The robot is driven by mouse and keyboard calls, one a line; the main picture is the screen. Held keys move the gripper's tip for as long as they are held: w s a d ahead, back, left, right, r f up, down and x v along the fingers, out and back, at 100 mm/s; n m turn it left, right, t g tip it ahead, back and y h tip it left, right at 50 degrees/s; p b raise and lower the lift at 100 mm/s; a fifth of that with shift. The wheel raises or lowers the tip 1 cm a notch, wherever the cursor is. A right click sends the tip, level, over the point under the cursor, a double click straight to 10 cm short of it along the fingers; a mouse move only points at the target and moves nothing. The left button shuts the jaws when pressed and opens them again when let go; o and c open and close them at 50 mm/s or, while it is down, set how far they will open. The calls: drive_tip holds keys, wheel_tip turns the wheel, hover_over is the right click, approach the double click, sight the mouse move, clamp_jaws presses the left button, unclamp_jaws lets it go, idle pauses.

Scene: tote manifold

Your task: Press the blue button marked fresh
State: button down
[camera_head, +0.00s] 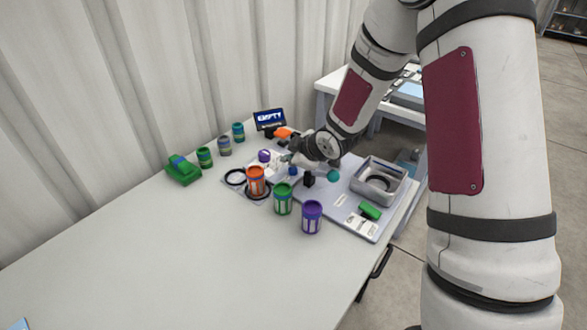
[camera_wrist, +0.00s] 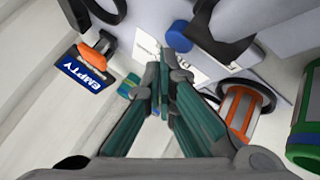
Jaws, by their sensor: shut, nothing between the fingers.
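A small blue button (camera_wrist: 179,36) shows in the wrist view just beyond my fingertips, slightly right of them. A small blue piece (camera_head: 292,171) below my gripper in the head view looks like the same button. A white label (camera_wrist: 190,65) lies beside it, partly hidden by my fingers; I cannot read "fresh" on it. My gripper (camera_wrist: 165,58) is shut with nothing between its fingers. In the head view my gripper (camera_head: 288,158) is low over the back of the grey panel (camera_head: 337,200). I cannot tell whether the fingertips touch anything.
Orange (camera_head: 256,181), green (camera_head: 283,198) and purple (camera_head: 312,216) canisters stand in front of my gripper. A grey square housing (camera_head: 378,168) and a teal knob (camera_head: 333,175) are to its right. An "EMPTY" sign (camera_head: 269,118) stands behind. The table's left front (camera_head: 150,250) is clear.

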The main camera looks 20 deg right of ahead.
sight(291, 169)
drive_tip(key=shift+r+p, duration=1.95)
drive_tip(key=shift+r, duration=0.6)
drive_tip(key=shift+f, duration=0.1)
drive_tip(key=shift+s+d+r, duration=0.1)
drive_tip(key=shift+r, duration=0.3)
drive_tip(key=s+d+r+m+g+h+p, duration=0.1)
drive_tip(key=s+d+r+m+h, duration=0.15)
drive_tip(key=s+r, duration=0.6)
drive_tip(key=s+d+r+m+g+h, duration=0.15)
drive_tip(key=s+r+m, duration=0.25)
drive_tip(key=s+r, duration=0.4)
drive_tip(key=s+a+r+m+g, duration=0.1)
drive_tip(key=s+r+m, duration=0.2)
drive_tip(key=s, duration=0.9)
drive_tip(key=s+a+r+m+g+y+p, duration=0.1)
drive_tip(key=s+a+r+m, duration=0.1)
drive_tip(key=s, duration=1)
drive_tip(key=shift+s+r+m, duration=0.2)
drive_tip(key=shift+r+m, duration=0.35)
